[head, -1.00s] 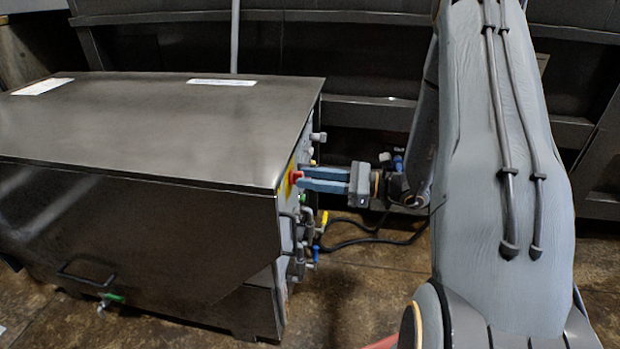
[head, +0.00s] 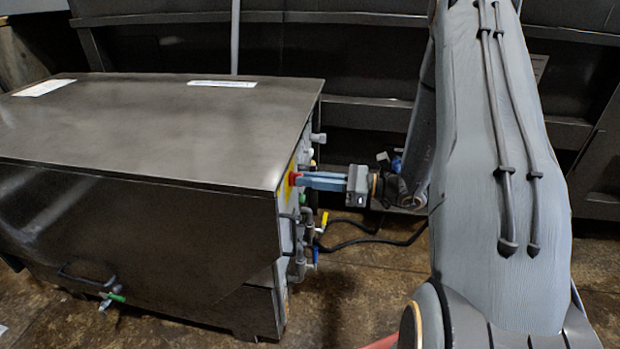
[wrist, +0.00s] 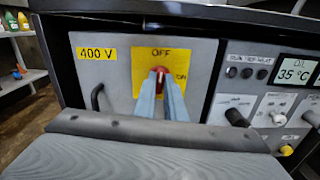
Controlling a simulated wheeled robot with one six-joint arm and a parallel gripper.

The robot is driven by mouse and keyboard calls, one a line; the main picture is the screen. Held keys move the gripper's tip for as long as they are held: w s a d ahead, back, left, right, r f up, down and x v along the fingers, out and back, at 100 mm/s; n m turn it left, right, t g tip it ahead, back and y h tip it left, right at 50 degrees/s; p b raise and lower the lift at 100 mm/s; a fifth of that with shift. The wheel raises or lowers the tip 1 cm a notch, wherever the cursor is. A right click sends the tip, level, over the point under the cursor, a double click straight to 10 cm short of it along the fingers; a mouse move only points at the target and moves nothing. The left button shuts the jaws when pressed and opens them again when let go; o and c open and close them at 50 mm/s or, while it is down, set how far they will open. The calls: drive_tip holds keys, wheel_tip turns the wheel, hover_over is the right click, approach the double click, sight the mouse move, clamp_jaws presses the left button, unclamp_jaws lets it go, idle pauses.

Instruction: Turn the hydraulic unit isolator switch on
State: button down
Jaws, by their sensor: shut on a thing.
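The isolator switch is a red rotary knob (wrist: 178,82) on a yellow plate (wrist: 143,66) marked OFF at the top and ON at the right. It is on the grey panel at the right end of the dark hydraulic unit (head: 150,130). My gripper (wrist: 163,82) has its two blue-grey fingers on either side of the knob and is shut on it. In the head view my gripper (head: 298,180) reaches in from the right, level with the knob. The fingers cover part of the knob, so I cannot tell exactly where it points.
A 400 V label (wrist: 97,54) and a black handle (wrist: 97,97) are left of the switch. Right of it are a 35 °C display (wrist: 296,69) and several small knobs. Pipes and a yellow-handled valve (head: 324,219) sit below. Black hoses lie on the floor.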

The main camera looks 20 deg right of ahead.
drive_tip(key=shift+w+d+f+m+p, duration=0.1)
drive_tip(key=shift+m+p, duration=1.8)
drive_tip(key=shift+m, duration=2.3)
drive_tip(key=shift+w+f+m+p, duration=0.1)
drive_tip(key=shift+m+p, duration=1.75)
drive_tip(key=shift+m, duration=2.35)
drive_tip(key=c, duration=1.8)
unclamp_jaws()
drive_tip(key=shift+d, duration=0.1)
drive_tip(key=b+v, duration=0.1)
drive_tip(key=v, duration=0.6)
drive_tip(key=shift+s+d, duration=0.2)
drive_tip(key=shift+d, duration=0.05)
